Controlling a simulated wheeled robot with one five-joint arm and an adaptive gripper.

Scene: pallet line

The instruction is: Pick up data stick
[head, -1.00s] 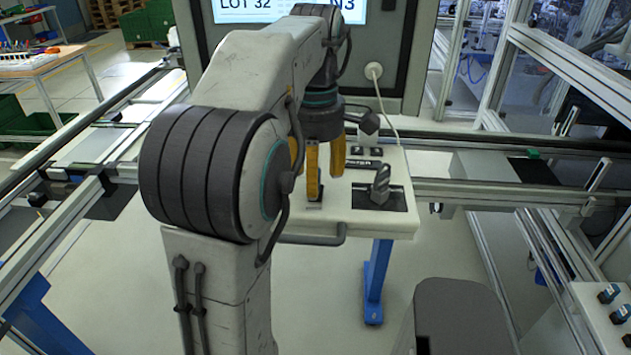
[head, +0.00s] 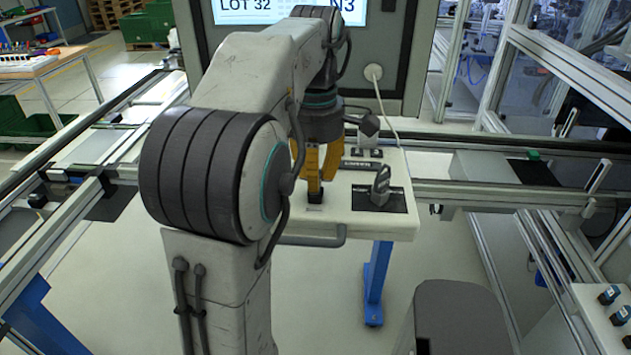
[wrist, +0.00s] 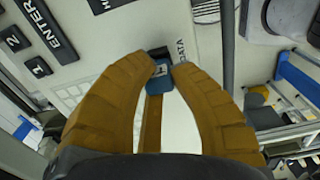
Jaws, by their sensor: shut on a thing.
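The data stick is a small blue piece with a pale mark (wrist: 166,90), seen between my fingertips in the wrist view beside the panel's "DATA" lettering. A dark patch, perhaps its slot or upper end, lies just beyond it. My gripper (head: 316,182) points down at the front left of the white panel, and it also fills the lower wrist view (wrist: 172,74). Its yellow-brown fingers are shut on the stick. In the head view only a small dark piece shows at the fingertips. I cannot tell whether the stick is still seated in the panel.
The white panel (head: 345,229) has a grey lever-like knob (head: 381,186) on a dark plate to the right of my gripper. Black keys, including ENTER (wrist: 48,30), lie close by. A screen stands behind, with a white cable hanging down. Metal rails run on both sides.

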